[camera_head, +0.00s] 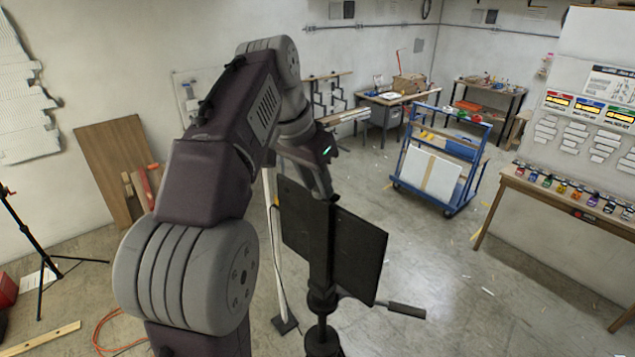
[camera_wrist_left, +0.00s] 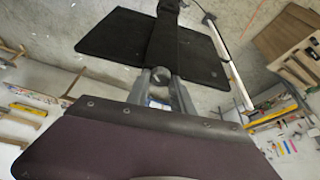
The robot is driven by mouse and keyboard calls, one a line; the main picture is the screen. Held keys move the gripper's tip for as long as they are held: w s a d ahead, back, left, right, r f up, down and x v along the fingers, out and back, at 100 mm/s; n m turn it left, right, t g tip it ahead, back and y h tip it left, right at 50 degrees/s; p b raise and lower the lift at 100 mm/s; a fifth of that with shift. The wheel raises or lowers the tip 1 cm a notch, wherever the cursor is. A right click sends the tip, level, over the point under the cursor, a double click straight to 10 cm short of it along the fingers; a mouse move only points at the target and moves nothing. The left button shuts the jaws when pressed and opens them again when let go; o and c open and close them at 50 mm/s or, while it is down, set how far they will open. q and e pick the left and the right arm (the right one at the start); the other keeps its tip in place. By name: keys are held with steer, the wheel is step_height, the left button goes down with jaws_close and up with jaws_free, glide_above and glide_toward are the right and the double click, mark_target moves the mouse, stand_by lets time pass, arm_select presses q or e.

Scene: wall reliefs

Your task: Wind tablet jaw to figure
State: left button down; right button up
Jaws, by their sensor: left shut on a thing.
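A black flat plate (camera_head: 358,258) stands tilted on a black tripod head (camera_head: 322,302) in the head view. A dark upright bar (camera_head: 321,250) runs down the plate's middle. A pan handle (camera_head: 406,310) sticks out at the lower right. My left gripper (camera_head: 328,196) is at the top end of the upright bar, shut on a small part there. In the left wrist view my left gripper (camera_wrist_left: 161,80) closes around a small grey piece at the plate's edge, and the plate (camera_wrist_left: 112,40) spreads beyond. My arm hides part of the contact. My right gripper is not in view.
A blue cart (camera_head: 440,165) with a white panel stands behind, and a wooden bench (camera_head: 545,192) with coloured items stands right. A thin pale pole (camera_head: 272,235) rises beside the plate. Another tripod (camera_head: 40,255) stands left. Floor (camera_head: 455,300) to the right is mostly clear.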

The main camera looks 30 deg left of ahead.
arm_select(q)
steer(key=shift+a+m+h, duration=0.1)
steer(key=shift+m+h, duration=0.2)
steer(key=shift+m, duration=0.5)
steer(key=c, duration=1.1)
jaws_free()
steer(key=shift+w, duration=0.1)
